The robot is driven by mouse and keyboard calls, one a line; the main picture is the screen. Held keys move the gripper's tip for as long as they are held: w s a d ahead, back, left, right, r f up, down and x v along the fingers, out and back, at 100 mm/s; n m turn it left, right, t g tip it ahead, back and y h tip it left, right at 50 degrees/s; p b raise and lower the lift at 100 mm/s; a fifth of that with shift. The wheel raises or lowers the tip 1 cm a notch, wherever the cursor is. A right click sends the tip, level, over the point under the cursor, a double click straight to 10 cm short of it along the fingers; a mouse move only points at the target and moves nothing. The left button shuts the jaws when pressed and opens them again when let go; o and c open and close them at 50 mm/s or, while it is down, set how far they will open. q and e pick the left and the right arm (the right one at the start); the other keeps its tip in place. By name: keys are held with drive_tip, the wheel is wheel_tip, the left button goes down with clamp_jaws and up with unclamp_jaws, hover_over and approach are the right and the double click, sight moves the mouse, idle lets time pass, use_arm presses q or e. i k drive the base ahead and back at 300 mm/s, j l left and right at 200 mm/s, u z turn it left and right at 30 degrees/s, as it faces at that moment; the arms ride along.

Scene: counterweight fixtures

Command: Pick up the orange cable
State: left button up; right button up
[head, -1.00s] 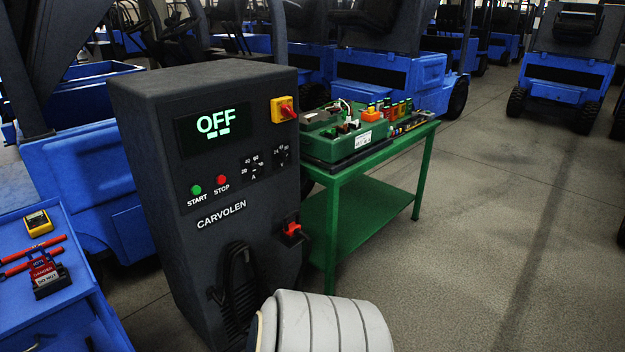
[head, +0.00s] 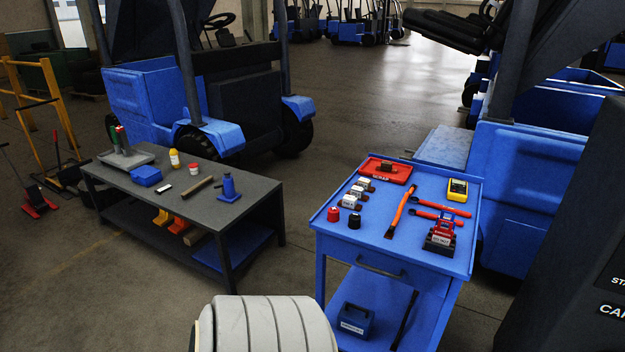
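A long, thin orange item (head: 401,209) with a dark lower end lies on the top of the blue cart (head: 334,232). It lies aslant near the middle of the top, between small blocks on the left and red-handled tools on the right. I cannot tell for sure whether it is the orange cable. No other cable-like orange thing shows. A pale ribbed part of my own arm shows at the bottom, but neither gripper is in view.
The cart also holds a red tray (head: 387,171), a yellow meter (head: 457,190) and a dark lockout block (head: 440,238). A grey workbench (head: 245,207) with bottles and tools stands left. The dark CARVOLEN cabinet (head: 585,240) is at the right edge. Floor between bench and cart is open.

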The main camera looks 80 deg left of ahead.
sight(389, 233)
drive_tip(key=u, duration=1.8)
drive_tip(key=i+j, duration=0.15)
drive_tip(key=j, duration=0.2)
drive_tip(key=i+j+z, duration=0.1)
drive_tip(key=j, duration=0.2)
